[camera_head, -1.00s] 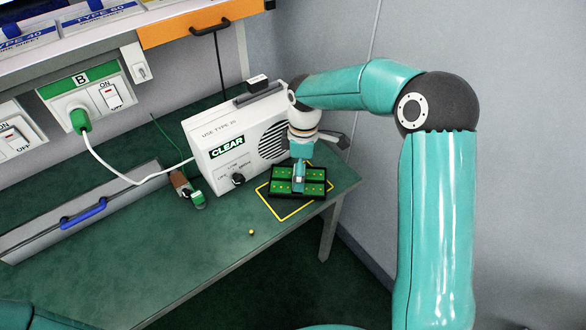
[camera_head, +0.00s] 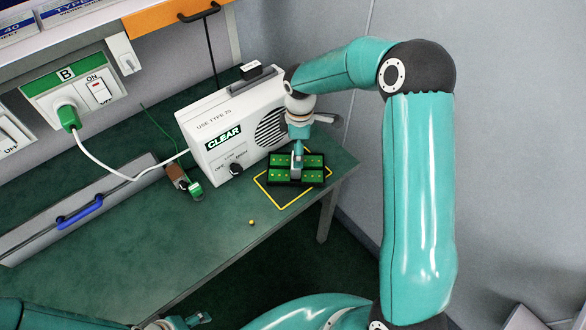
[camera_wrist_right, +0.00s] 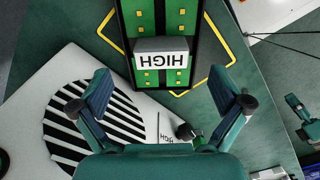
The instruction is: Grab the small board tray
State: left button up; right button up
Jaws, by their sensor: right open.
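The small board tray (camera_head: 312,178) is black with green boards and yellow dots. It sits on the green bench top, over a yellow outline, in front of the white CLEAR box. In the head view my right wrist hides part of the tray. My left gripper (camera_head: 182,322) shows partly at the bottom edge; its jaws are unclear.
The white CLEAR box (camera_head: 215,120) stands close behind the tray. A small brown and green part (camera_head: 184,181) lies left of the box. A tiny yellow ball (camera_head: 251,222) lies near the bench's front edge. A white cable runs to the wall socket. The front bench top is mostly clear.

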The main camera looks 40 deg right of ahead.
jog(key=shift+w+a+f+p, duration=0.15)
jog(key=shift+f+p, duration=0.2)
jog(key=shift+f, duration=1)
jog(key=shift+a+f+p, duration=0.15)
jog(key=shift+f+p, duration=0.2)
jog(key=shift+f, duration=1)
jog(key=shift+c, duration=0.3)
jog(key=c, duration=1.4)
jog(key=shift+c, duration=0.2)
jog(key=shift+r, duration=0.2)
